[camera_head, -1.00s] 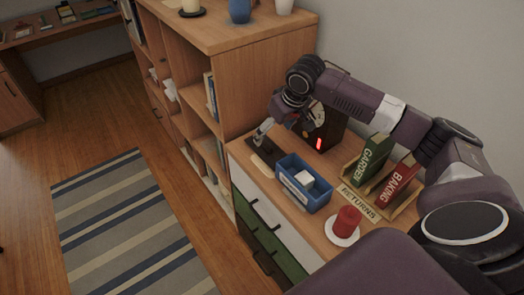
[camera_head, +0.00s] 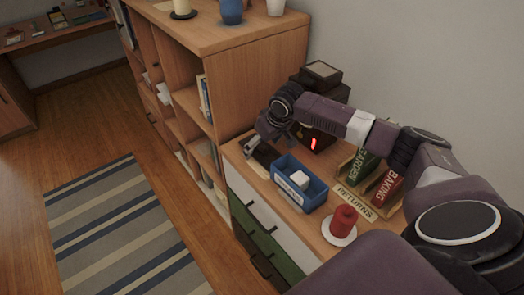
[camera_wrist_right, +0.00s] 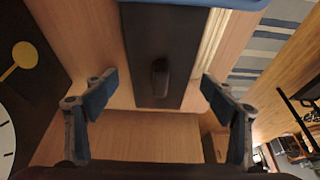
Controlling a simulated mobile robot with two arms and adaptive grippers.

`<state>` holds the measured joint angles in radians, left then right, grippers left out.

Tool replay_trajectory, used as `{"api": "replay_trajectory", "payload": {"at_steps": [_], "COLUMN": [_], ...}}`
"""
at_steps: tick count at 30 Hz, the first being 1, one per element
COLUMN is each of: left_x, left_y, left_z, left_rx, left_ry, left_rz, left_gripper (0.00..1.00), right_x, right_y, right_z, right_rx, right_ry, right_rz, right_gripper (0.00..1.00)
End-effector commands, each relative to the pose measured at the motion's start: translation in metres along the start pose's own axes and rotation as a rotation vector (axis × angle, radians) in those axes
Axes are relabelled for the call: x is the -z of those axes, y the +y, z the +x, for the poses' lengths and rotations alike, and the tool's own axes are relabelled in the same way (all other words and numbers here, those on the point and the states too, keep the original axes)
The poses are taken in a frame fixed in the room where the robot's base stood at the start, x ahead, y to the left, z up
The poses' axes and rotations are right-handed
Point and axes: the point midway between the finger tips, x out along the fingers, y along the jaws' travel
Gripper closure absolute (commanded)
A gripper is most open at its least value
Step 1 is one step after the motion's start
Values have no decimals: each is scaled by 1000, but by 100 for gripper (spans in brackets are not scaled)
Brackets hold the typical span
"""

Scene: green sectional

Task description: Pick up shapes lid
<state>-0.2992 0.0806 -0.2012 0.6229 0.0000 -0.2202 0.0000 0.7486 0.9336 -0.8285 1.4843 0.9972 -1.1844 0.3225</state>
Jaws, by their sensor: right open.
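The lid appears to be the dark flat rectangular plate with a small raised knob (camera_wrist_right: 158,60), lying on the cabinet top beside the blue box (camera_head: 308,197). In the head view the lid (camera_head: 265,154) is partly hidden by my right gripper (camera_head: 265,142). In the right wrist view my right gripper (camera_wrist_right: 160,86) is open, one finger on each side of the lid, with the knob between them. The fingers look apart from the lid; their height above it is hard to tell. The blue box holds a white block (camera_head: 299,179). My left gripper is not in view.
A dark box with a red display (camera_head: 314,144) stands behind the lid. The shelf unit (camera_head: 263,88) rises at left. Green and red books (camera_head: 385,188), a RETURNS sign (camera_head: 353,203) and a red candle on a white plate (camera_head: 343,221) stand to the right.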

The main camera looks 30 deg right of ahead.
Motion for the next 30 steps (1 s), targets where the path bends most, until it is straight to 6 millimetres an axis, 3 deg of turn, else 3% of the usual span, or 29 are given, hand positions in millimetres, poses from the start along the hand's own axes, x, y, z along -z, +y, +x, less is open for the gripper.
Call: {"api": "replay_trajectory", "payload": {"at_steps": [5,16,25,30], "left_x": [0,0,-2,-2], "left_y": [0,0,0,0], "left_z": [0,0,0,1], "left_rx": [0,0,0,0], "left_ry": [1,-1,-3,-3], "left_rz": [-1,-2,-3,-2], "left_gripper": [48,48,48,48], "right_x": [0,0,1,7], "right_y": [0,0,0,0], "right_z": [0,0,-2,-14], "right_rx": [0,0,0,-1], "right_ry": [0,0,1,3], "right_rz": [-1,-1,-1,-1], "right_gripper": [24,64,65,65]}}
